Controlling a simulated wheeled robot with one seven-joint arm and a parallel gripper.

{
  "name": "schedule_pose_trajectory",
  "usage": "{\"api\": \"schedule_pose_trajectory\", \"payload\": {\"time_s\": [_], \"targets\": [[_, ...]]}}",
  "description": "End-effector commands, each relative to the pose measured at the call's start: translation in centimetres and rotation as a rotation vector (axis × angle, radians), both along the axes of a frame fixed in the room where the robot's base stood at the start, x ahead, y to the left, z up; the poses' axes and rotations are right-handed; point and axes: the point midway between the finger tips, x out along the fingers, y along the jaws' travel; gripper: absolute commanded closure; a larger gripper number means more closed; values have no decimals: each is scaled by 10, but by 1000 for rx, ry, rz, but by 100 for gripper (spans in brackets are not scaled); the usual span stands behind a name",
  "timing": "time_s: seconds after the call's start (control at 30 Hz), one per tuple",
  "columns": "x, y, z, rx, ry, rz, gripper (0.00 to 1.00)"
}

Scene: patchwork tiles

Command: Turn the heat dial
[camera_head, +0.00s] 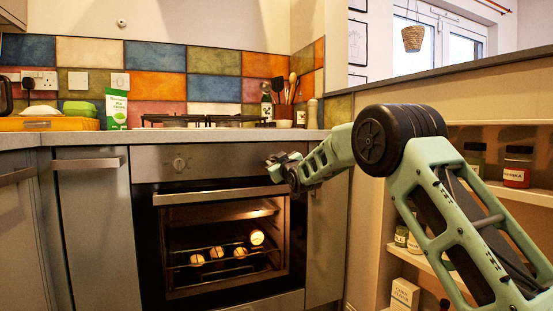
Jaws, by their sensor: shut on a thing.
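The oven's steel control panel (225,160) runs below the worktop in the head view. My gripper (275,164) is at the right part of the panel, shut on what appears to be the heat dial. The fingers cover that dial, so its pointer and angle cannot be made out. The oven door (222,240) is closed below, with several round items on a rack inside the lit oven.
The oven handle (215,196) juts out just below my gripper. A hob (205,120) and a utensil pot (283,114) stand on the worktop above. Open shelves with jars (517,166) are at the right, near my arm.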

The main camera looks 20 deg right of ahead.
Motion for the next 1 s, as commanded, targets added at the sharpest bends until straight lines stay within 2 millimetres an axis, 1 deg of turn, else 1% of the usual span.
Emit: {"api": "schedule_pose_trajectory", "payload": {"time_s": [1.0], "targets": [[0, 1, 1, 965, 3, -1, 89]]}}
